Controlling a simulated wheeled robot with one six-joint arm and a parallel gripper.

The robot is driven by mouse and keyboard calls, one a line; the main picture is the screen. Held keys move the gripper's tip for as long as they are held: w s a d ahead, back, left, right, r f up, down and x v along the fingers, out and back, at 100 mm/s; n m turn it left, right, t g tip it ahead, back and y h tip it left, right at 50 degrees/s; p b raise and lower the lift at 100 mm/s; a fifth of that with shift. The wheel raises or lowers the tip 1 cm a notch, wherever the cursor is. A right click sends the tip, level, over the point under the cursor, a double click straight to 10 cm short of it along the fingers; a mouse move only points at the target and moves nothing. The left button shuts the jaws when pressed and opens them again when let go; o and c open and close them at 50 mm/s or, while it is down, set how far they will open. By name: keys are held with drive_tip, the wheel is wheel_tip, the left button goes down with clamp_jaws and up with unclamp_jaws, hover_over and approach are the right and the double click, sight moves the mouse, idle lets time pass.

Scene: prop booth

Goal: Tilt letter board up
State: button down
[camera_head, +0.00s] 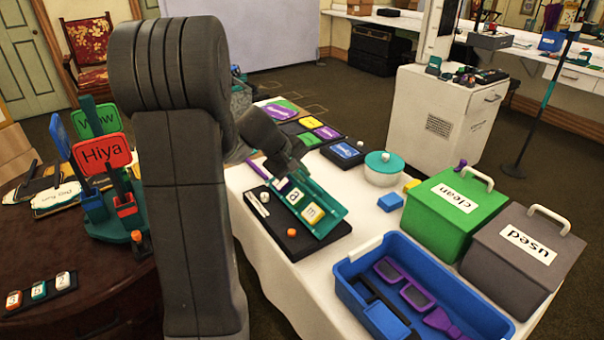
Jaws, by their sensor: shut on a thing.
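The teal letter board (327,209) is on a black base (302,246) on the white-covered table. The dark gripper hides that end and the exact contact between fingers and board.
Right of the board are a teal-lidded pot (384,167), a blue block (390,202), a blue tray (363,246), a green bin (430,228) and a grey bin (500,275). An orange knob (291,232) sits on the base. A sign stand (130,222) stands on the left table.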

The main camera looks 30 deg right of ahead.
drive_tip(key=shift+s+a+f, duration=0.15)
drive_tip(key=shift+a+f, duration=0.05)
drive_tip(key=shift+f, duration=0.15)
drive_tip(key=c, duration=1.5)
unclamp_jaws()
drive_tip(key=shift+r, duration=0.15)
drive_tip(key=shift+a+r, duration=0.15)
drive_tip(key=shift+r, duration=0.2)
drive_tip(key=p+v, duration=0.1)
drive_tip(key=v, duration=1.2)
drive_tip(key=shift+p, duration=0.3)
drive_tip(key=shift+f, duration=0.1)
drive_tip(key=b+x, duration=0.1)
drive_tip(key=x, duration=1.2)
drive_tip(key=shift+d+f+b, duration=0.2)
drive_tip(key=shift+d+b, duration=0.05)
drive_tip(key=shift+b, duration=0.05)
